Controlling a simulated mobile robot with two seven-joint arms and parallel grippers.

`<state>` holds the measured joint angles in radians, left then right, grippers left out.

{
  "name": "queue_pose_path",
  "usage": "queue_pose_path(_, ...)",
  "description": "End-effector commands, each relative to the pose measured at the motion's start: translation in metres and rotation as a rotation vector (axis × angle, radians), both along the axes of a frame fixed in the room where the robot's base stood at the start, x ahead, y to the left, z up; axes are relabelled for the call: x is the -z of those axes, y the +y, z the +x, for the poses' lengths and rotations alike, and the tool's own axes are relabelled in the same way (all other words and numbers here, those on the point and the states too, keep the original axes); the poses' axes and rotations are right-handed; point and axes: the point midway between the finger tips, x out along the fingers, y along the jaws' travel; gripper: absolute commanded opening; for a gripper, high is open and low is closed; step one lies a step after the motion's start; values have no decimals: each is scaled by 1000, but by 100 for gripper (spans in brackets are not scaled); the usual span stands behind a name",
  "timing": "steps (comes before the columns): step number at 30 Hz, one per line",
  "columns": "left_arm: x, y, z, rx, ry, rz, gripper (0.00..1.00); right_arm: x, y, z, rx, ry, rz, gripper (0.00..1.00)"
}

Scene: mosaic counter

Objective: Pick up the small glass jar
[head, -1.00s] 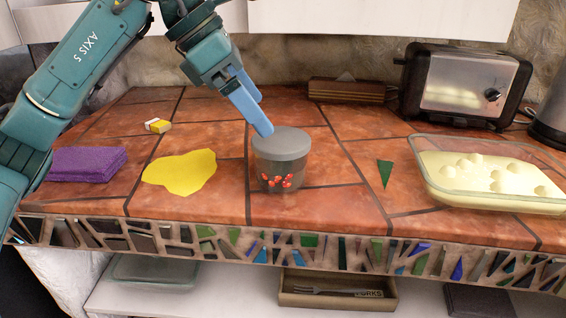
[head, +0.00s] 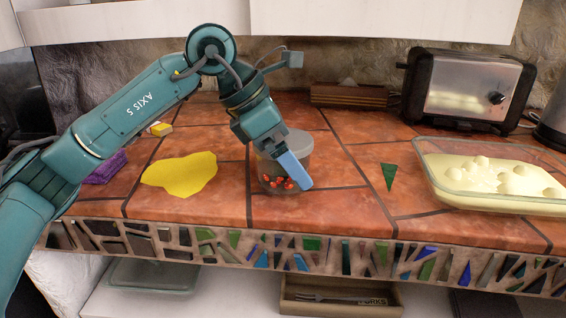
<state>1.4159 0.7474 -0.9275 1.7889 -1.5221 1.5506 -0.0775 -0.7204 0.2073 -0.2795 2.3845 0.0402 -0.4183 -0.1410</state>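The small glass jar (head: 301,147) stands upright on the tiled counter, with a grey lid and red berries showing low in its clear wall. My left gripper (head: 296,172) is in front of the jar and covers part of its middle and lid. Its blue fingers point down and to the right, near the jar's front. From this angle the fingers overlap each other, so I cannot tell whether they are open or touch the jar. My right gripper is not in view.
A yellow cloth patch (head: 180,174) and a purple cloth (head: 104,168) lie left of the jar. A green triangle (head: 388,176) and a glass dish of pale food (head: 432,180) are to the right. A toaster (head: 465,88) and wooden box (head: 348,95) stand behind.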

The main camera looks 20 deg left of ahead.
Motion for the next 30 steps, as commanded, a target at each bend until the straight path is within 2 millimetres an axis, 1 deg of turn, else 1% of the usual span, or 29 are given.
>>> queue_pose_path(2,-1,0,0,0,0,0,99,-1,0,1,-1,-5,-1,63)
queue_pose_path(20,-1,1,0,-1,-1,-1,50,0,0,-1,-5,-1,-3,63)
queue_pose_path(26,-2,0,0,-1,-3,-2,50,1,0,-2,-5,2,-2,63)
queue_pose_path(29,-9,0,0,0,-4,-3,50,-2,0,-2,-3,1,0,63)
queue_pose_path(30,-15,0,0,-1,-5,-3,50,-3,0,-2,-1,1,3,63)
